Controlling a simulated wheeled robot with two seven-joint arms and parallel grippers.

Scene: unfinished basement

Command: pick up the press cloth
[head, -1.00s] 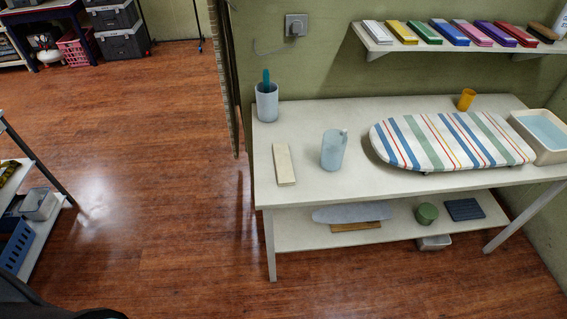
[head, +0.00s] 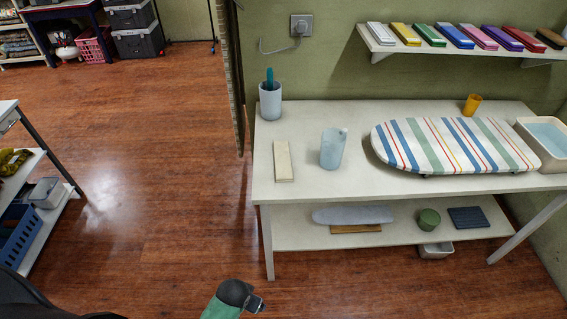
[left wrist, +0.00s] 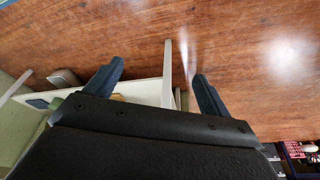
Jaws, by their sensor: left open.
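No thing in view is plainly marked as the press cloth. A flat, cream, oblong piece (head: 284,161) lies at the left of the white table; I cannot tell whether it is folded cloth or wood. A flat dark blue piece (head: 468,217) lies on the lower shelf, possibly folded fabric. My left gripper (left wrist: 154,70) is open and empty in the left wrist view, its two dark fingers apart, with wooden floor and a pale furniture edge beyond. It is away from both pieces. My right gripper is not in view.
The white table (head: 300,191) bears a pale blue cup (head: 333,150), a striped ironing board (head: 452,145), a holder with a teal handle (head: 270,102), an orange cup (head: 472,104) and a basin (head: 549,138). A shelving unit (head: 44,235) stands left. The floor between is clear.

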